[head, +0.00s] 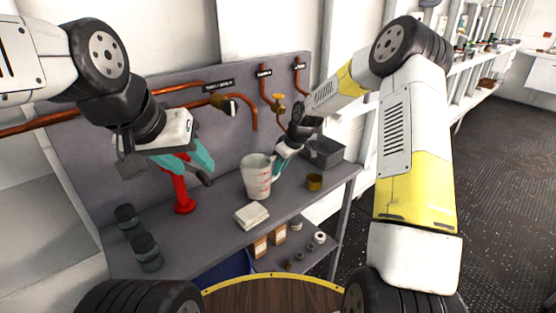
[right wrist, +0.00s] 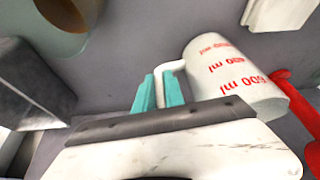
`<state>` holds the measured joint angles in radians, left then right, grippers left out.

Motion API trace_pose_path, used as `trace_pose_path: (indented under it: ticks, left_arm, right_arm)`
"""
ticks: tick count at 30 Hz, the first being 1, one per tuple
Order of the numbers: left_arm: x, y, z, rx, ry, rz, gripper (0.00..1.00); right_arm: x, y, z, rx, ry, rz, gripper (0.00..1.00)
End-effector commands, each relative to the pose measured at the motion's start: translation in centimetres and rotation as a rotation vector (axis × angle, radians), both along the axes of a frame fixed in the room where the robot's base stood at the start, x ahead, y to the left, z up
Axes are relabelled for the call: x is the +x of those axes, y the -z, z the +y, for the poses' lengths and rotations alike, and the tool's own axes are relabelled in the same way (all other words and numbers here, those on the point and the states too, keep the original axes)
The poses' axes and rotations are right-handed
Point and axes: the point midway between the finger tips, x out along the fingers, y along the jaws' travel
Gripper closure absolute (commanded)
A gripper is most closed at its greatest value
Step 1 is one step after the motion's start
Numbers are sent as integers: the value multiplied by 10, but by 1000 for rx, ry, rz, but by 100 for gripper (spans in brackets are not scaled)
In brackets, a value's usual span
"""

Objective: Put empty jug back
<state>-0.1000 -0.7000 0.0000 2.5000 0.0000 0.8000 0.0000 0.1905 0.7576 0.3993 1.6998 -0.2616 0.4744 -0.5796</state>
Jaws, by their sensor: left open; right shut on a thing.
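The jug (head: 257,178) is whitish with red volume marks and stands upright over the middle of the grey bench (head: 215,215). I cannot tell whether its base touches the bench. In the right wrist view the jug (right wrist: 232,82) lies beside my fingers. My right gripper (head: 278,168) is shut on the jug's handle (right wrist: 168,68), its teal fingertips (right wrist: 159,93) at either side of it. No liquid shows in the jug from here. My left gripper (head: 196,160) is open and empty, above and beside a red stand (head: 183,194) with a dark handle.
A folded white cloth (head: 251,216) lies in front of the jug. A brass cup (head: 314,182) and a dark grey bin (head: 325,153) stand to its right. Two dark jars (head: 146,251) stand at the left. Copper pipes with a valve (head: 224,103) run along the back panel.

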Motion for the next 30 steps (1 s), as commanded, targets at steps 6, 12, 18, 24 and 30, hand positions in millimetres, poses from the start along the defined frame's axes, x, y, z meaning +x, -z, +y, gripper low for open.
trace_pose_path:
  ticks: [6,12,18,24,30]
  left_arm:
    - [0,0,0,0,0,0,55]
    - [0,0,0,0,0,0,55]
    - [0,0,0,0,0,0,55]
    - [0,0,0,0,0,0,55]
    - [0,0,0,0,0,0,55]
  right_arm:
    - [0,3,0,1,0,-1,100]
    - [0,3,0,0,0,0,64]
    - [0,2,0,0,0,0,64]
    - [-2,-13,-5,-1,2,-2,64]
    - [-13,-52,-19,-1,2,-4,64]
